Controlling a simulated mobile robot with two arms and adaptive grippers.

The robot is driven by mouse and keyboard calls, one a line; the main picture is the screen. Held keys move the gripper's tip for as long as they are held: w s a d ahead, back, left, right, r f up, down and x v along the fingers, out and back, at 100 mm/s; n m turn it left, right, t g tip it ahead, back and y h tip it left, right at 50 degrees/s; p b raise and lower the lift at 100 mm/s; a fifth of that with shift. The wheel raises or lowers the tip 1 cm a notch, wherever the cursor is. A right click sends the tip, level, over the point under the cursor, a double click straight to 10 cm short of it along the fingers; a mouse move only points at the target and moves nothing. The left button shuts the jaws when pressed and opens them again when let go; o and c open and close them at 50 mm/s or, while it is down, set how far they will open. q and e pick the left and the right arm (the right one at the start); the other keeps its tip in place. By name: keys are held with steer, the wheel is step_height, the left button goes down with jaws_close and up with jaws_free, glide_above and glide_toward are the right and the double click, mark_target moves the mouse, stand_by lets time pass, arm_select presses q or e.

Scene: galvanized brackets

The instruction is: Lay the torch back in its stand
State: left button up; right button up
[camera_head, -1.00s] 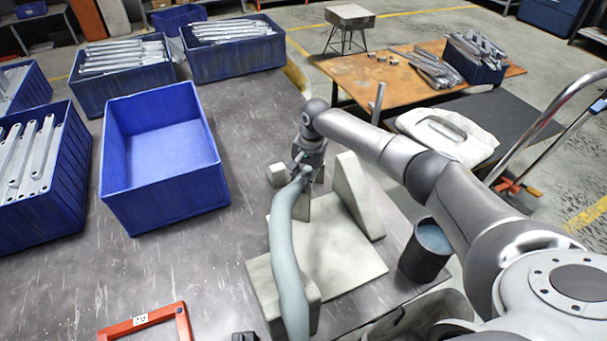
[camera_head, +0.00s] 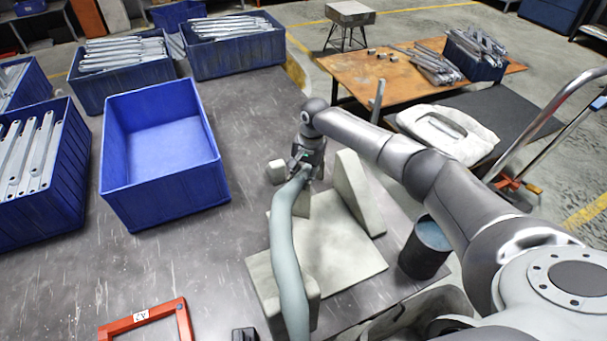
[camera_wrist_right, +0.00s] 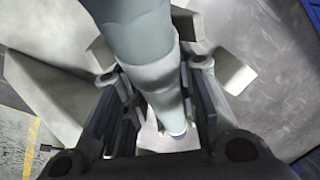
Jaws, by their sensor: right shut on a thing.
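The torch (camera_head: 283,235) is a long, pale grey-green curved tube. It runs from my right gripper (camera_head: 302,172) down over the near side of the stand. The stand (camera_head: 345,262) is a pale grey plate with a slanted upright (camera_head: 356,193) on its right and a block (camera_head: 313,286) at its near left, partly behind the torch. My right gripper is shut on the torch near its far end, above the far part of the stand. In the right wrist view the torch (camera_wrist_right: 150,62) passes between the two fingers. Whether it touches the stand is unclear. My left gripper is not in view.
An empty blue bin (camera_head: 160,142) stands left of the stand, with bins of metal brackets around it. A small pale block (camera_head: 277,171) lies beside the gripper. A dark cylindrical can (camera_head: 424,250) stands right of the plate. A red-orange frame (camera_head: 145,316) lies at the near left.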

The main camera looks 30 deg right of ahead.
steer(key=shift+f, duration=0.1)
steer(key=o, duration=1.1)
step_height(320, 180, up, 12)
steer(key=s+d, duration=0.1)
steer(key=shift+s+d+f, duration=0.1)
